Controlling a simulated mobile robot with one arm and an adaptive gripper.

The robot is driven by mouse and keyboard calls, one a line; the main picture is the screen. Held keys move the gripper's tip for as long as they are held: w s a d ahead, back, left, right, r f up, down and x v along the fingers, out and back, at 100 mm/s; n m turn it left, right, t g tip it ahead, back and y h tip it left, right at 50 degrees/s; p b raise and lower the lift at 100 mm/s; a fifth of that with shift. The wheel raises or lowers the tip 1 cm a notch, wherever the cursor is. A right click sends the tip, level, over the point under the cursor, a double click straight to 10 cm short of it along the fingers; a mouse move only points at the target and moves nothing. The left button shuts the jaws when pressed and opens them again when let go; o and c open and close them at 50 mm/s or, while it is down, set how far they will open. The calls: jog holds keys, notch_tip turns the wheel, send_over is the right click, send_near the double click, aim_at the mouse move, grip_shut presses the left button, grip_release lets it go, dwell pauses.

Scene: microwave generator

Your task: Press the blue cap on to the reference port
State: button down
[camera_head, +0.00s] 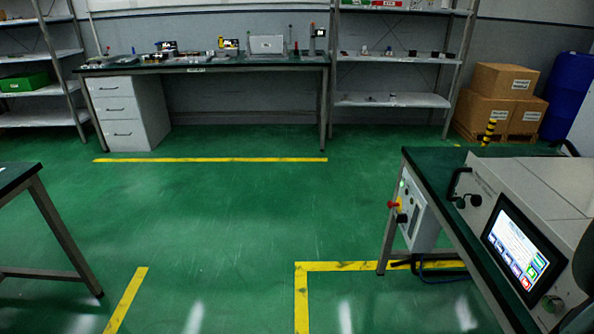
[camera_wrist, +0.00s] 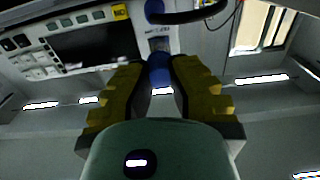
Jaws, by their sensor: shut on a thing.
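My gripper (camera_wrist: 157,72) has yellow-padded fingers and is shut on a blue cap (camera_wrist: 159,73), in the wrist view. Just beyond the cap is a small grey labelled patch (camera_wrist: 160,44) on the generator's front. A second blue round part (camera_wrist: 154,11) shows above it at the top edge. I cannot tell which part is the reference port, or whether the cap touches anything. The generator (camera_head: 538,185) stands on the bench at right in the head view, with a lit touchscreen (camera_head: 515,250). My gripper does not show in the head view.
A black handle (camera_wrist: 190,12) juts out close beside the upper blue part. The generator's dark screen (camera_wrist: 95,45) is to the left in the wrist view. The green floor (camera_head: 220,215) is clear. A workbench (camera_head: 215,64) stands at the back.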

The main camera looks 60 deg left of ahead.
jog(key=shift+x, duration=1.1)
jog(key=shift+d, duration=0.15)
jog(key=shift+w, duration=0.1)
dwell(0.9)
jog(key=shift+w+d, duration=0.15)
jog(key=shift+w, duration=0.15)
dwell(0.8)
jog(key=c, duration=1)
grip_release()
jog(key=v, duration=1.2)
